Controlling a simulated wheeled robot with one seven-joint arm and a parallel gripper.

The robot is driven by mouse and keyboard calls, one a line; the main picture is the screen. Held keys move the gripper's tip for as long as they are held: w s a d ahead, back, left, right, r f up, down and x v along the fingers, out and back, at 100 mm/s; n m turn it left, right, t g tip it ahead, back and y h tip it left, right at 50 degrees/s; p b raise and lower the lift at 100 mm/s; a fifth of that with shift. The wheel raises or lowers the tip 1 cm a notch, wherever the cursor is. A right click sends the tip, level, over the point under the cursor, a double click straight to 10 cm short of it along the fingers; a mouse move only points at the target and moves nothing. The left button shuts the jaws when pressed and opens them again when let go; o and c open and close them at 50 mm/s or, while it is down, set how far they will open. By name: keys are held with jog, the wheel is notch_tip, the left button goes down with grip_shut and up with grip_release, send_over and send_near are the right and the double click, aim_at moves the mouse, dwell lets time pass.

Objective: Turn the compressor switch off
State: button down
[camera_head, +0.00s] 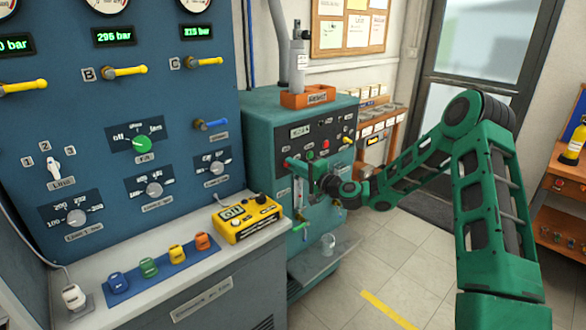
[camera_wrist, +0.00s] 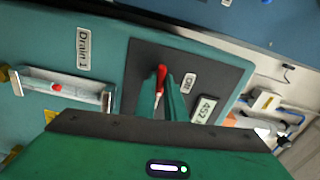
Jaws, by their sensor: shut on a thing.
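A red-tipped switch lever (camera_wrist: 161,75) stands on a dark panel (camera_wrist: 205,68) on the teal machine, in the wrist view. I take it for the compressor switch. My gripper (camera_wrist: 163,93) is shut on this lever, with one green finger on each side of it. A small label beside the fingers is too blurred to read surely. In the head view my gripper (camera_head: 292,163) reaches the front of the teal machine (camera_head: 262,121) from the right.
A yellow box (camera_head: 247,218) sits on the grey bench to the left. Floor (camera_head: 410,255) in front of the machine is clear.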

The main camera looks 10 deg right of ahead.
jog(key=shift+d+f+n, duration=0.1)
jog(key=shift+f+n, duration=0.1)
jog(key=shift+n, duration=3.95)
jog(key=shift+f+n, duration=0.15)
jog(key=shift+n, duration=4)
jog(key=c, duration=1.8)
grip_release()
jog(key=shift+r, duration=0.15)
jog(key=v, duration=1)
jog(key=shift+s+d, duration=0.1)
jog(key=shift+s, duration=0.2)
